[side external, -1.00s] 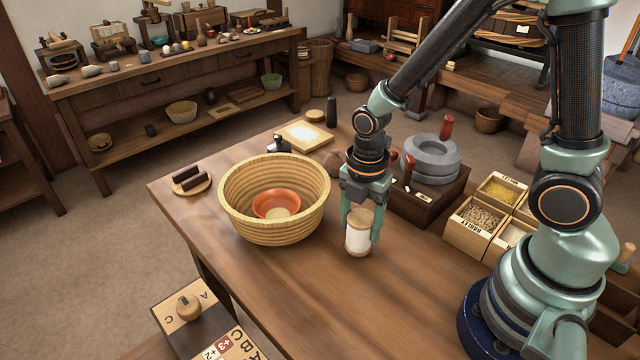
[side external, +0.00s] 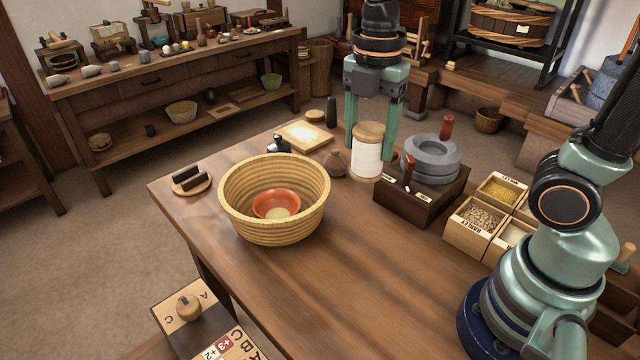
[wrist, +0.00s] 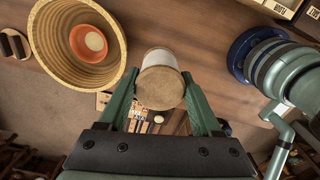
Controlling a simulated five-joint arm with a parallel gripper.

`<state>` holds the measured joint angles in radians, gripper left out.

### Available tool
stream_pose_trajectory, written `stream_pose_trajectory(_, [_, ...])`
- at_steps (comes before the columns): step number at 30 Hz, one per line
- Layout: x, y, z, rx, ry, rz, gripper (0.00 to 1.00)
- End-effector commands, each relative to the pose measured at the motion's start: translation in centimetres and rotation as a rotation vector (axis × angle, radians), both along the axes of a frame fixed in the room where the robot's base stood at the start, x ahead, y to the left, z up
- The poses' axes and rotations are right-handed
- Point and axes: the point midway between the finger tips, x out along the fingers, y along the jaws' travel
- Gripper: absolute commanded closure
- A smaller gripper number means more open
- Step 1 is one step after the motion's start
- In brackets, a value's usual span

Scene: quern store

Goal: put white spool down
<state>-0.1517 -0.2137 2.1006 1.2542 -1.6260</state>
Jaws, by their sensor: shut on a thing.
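The white spool (side external: 366,155), a white cylinder with wooden ends, is between the two green fingers of my gripper (side external: 371,147). The fingers are shut on it. It is upright in the side external view and looks raised clear of the table. In the wrist view the spool (wrist: 160,80) sits between the fingertips, its wooden end facing the camera. The side external view shows it in front of the stone quern's left side and right of the woven basket (side external: 273,225).
The basket holds an orange bowl (side external: 277,204). A stone quern (side external: 432,160) on a dark wooden base stands on the right, beside labelled grain boxes (side external: 478,217). The front middle table (side external: 340,270) is clear.

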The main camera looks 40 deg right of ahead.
Motion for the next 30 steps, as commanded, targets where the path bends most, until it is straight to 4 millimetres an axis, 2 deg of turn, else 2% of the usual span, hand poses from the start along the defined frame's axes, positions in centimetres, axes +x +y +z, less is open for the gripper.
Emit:
stream_pose_trajectory(5, [-0.3, 2.1, 0.5, 0.000, 0.000, 0.003, 0.91])
stream_pose_trajectory(11, [-1.5, 7.3, 0.6, 0.000, 0.001, -0.007, 0.91])
stream_pose_trajectory(18, [-4.1, 13.0, 0.7, 0.000, 0.001, -0.029, 0.91])
stream_pose_trajectory(21, [-5.0, 14.5, 0.7, 0.000, 0.000, -0.038, 0.91])
stream_pose_trajectory(26, [-5.9, 15.7, 0.6, 0.000, 0.001, -0.048, 0.91])
stream_pose_trajectory(30, [-6.1, 15.9, -0.9, -0.004, 0.005, -0.050, 0.91])
